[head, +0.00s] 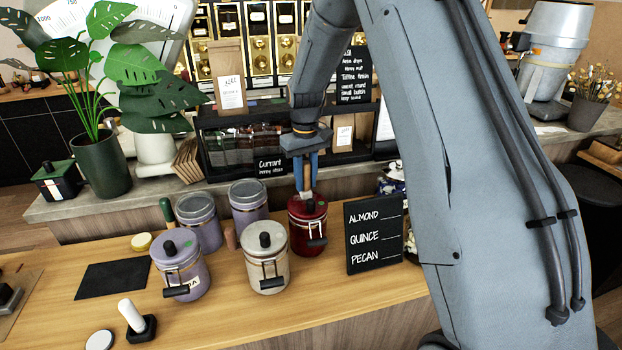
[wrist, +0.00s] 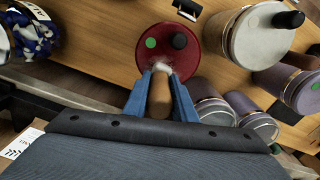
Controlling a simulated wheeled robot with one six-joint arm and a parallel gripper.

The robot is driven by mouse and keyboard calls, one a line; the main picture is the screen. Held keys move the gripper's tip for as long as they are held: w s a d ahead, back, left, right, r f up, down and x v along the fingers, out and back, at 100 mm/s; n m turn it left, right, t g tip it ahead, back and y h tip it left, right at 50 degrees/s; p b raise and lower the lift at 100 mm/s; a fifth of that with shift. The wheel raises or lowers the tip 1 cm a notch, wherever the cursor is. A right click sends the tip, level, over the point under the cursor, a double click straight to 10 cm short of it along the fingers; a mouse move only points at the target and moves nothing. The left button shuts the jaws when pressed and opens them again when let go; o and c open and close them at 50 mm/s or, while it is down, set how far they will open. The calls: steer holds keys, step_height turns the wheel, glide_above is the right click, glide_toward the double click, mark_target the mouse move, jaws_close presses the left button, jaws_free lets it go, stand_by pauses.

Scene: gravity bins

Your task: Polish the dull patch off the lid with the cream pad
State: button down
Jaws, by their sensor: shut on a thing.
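My gripper (head: 306,176) points down over the red canister (head: 309,238) and is shut on a brown handle (head: 307,186). The handle also shows between the blue fingers in the wrist view (wrist: 159,100). At its end is a pale, soft-looking pad (wrist: 162,67), at the edge of the red lid (wrist: 150,62). The pad appears to touch the lid, but the contact is partly hidden. The lid carries a black knob (wrist: 179,41) and a green dot (wrist: 151,43). I cannot clearly make out a dull patch; the pad and fingers cover part of the lid.
A cream canister (head: 268,272) and several lilac canisters (head: 182,275) stand left of the red one. A black sign (head: 374,236) stands close on its right. A shelf unit (head: 222,150) is behind. A yellowish disc (head: 141,242) and dark mat (head: 113,280) lie left.

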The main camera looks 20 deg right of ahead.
steer(key=shift+a+f, duration=0.1)
steer(key=shift+a, duration=0.25)
steer(key=shift+s, duration=0.1)
steer(key=shift+a, duration=1.5)
steer(key=shift+r, duration=0.2)
steer(key=shift+d+r+p, duration=0.1)
steer(key=shift+r+p, duration=0.5)
steer(key=shift+r, duration=0.15)
steer(key=shift+r, duration=0.1)
step_height(320, 180, up, 5)
steer(key=p, duration=0.2)
steer(key=shift+p, duration=0.35)
